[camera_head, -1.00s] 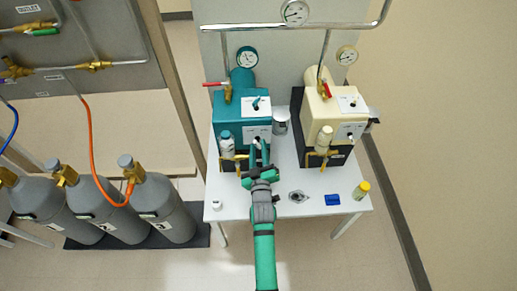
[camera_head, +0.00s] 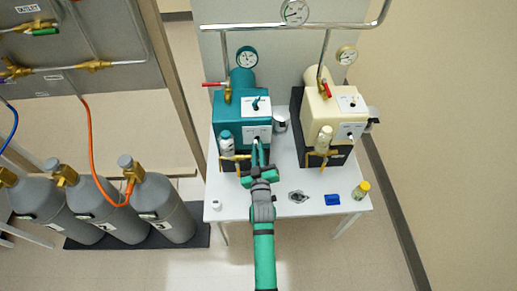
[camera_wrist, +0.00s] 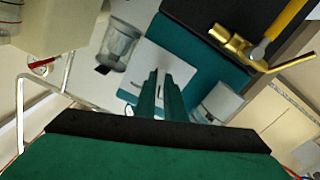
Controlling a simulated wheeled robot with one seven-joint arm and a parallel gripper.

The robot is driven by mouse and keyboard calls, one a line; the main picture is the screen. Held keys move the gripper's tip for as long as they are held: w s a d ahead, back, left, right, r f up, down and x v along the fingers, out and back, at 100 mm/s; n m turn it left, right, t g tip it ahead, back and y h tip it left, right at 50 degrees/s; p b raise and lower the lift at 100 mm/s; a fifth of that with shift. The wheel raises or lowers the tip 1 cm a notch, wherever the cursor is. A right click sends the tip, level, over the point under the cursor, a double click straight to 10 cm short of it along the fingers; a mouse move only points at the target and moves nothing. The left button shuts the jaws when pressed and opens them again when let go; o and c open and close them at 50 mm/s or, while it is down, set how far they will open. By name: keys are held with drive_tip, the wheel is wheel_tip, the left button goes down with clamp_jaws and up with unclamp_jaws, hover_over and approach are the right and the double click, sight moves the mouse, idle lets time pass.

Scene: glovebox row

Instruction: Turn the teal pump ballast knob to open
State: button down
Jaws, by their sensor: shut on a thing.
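The teal pump (camera_head: 229,106) stands at the left of the white table. Its front has an upper white panel (camera_head: 248,108) with a dark teal switch and a lower white panel (camera_head: 249,131). My gripper (camera_head: 257,146) reaches the lower panel from the front, its fingers close together on the ballast knob there. The wrist view shows my teal fingers (camera_wrist: 160,84) against the white panel (camera_wrist: 177,68). The knob is mostly hidden between the fingertips, so its angle cannot be read.
A cream pump (camera_head: 331,112) stands to the right. A glass-like container (camera_head: 281,122) sits between the pumps. A blue item (camera_head: 332,199) and yellow-capped bottle (camera_head: 361,190) lie at the table's front right.

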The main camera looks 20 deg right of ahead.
drive_tip(key=shift+s+f+m, duration=0.1)
drive_tip(key=shift+s+m, duration=0.05)
drive_tip(key=shift+m, duration=1.95)
drive_tip(key=c, duration=1.8)
unclamp_jaws()
drive_tip(key=shift+w, duration=0.2)
drive_tip(key=shift+c, duration=0.2)
drive_tip(key=shift+s+d, duration=0.1)
drive_tip(key=v, duration=1)
drive_tip(key=shift+s, duration=0.35)
